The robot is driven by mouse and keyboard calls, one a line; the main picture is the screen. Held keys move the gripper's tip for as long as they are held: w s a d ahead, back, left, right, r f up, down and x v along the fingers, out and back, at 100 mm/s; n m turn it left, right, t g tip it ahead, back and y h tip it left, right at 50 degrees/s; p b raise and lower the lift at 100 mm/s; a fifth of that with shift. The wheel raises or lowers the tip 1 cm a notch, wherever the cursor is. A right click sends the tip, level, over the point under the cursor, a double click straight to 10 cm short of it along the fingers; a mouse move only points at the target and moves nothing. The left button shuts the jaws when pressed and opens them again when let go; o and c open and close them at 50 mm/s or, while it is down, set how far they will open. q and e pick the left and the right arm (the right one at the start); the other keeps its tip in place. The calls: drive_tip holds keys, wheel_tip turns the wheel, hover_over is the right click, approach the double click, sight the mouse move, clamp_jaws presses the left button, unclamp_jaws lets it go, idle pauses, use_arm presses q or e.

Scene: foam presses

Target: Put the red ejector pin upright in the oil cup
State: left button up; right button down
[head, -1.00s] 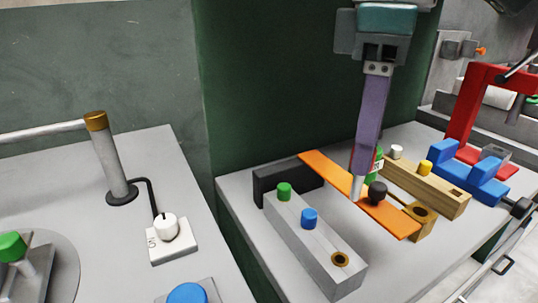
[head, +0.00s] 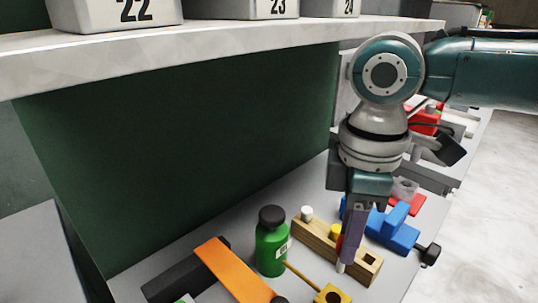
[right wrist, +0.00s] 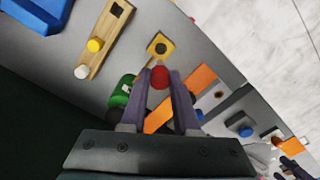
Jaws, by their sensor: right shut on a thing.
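My right gripper (head: 342,266) points down in the head view, its tip in front of the wooden block's near end. In the right wrist view its fingers (right wrist: 160,85) are shut on the red ejector pin (right wrist: 160,77), of which only the red end shows clearly. A small translucent cup (head: 404,187) stands near the red press. I cannot tell which is the oil cup. My left gripper is not in view.
A wooden block (head: 310,240) bears a white pin (head: 306,213) and a yellow pin (head: 336,232). A green bottle (head: 271,248) stands beside it. An orange strip (head: 232,270) lies to the left, a blue fixture (head: 393,233) to the right. A shelf (head: 200,40) crosses above.

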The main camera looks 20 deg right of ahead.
sight(341, 272)
drive_tip(key=shift+d+f, duration=0.15)
drive_tip(key=shift+s, duration=0.15)
drive_tip(key=shift+p, duration=0.35)
drive_tip(key=shift+f, duration=0.15)
wheel_tip(341, 272, down, 4)
drive_tip(key=b, duration=0.3)
drive_tip(key=shift+f, duration=0.8)
